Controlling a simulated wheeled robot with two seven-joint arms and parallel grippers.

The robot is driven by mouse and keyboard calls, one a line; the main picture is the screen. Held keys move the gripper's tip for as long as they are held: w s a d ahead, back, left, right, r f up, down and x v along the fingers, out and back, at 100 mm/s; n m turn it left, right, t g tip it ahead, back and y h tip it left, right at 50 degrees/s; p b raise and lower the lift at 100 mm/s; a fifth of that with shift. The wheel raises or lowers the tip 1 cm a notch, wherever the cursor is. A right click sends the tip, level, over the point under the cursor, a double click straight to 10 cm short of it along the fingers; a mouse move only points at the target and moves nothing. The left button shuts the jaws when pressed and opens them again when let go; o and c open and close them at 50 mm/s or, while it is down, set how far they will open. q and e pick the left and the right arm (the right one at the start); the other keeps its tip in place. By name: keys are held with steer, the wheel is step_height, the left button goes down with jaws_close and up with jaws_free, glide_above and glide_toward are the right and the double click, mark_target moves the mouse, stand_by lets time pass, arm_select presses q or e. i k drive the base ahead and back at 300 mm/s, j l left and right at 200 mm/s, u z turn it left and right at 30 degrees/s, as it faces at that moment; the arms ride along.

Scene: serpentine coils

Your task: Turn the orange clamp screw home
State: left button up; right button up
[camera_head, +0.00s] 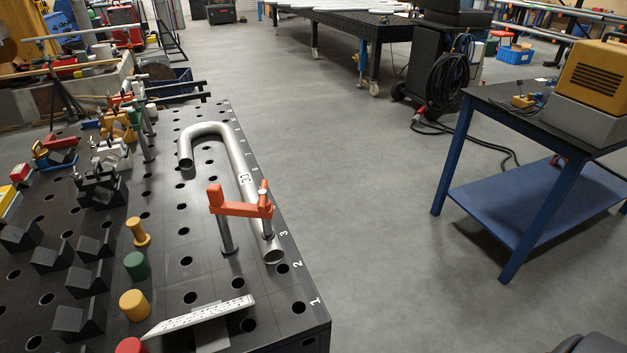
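An orange clamp (236,209) stands on the black perforated table near its right edge. Its post goes down to the tabletop, and its arm reaches right over a bent silver tube (243,170). The clamp's screw (263,200) is at the arm's right end, upright over the tube's near leg. Whether its foot touches the tube is too small to tell. The tube forms a U lying along the table's right side, with its open end facing me. Neither of my grippers is in view.
The table (308,333) has rows of holes and numbers along its right edge. Black V-blocks (82,318), coloured cylinders (136,266) and a perforated metal strip (205,315) lie left of and nearer than the clamp. Grey floor (370,220) is open to the right, before a blue cart (540,205).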

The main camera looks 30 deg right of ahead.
mark_target(263, 195)
steer(key=z, duration=0.7)
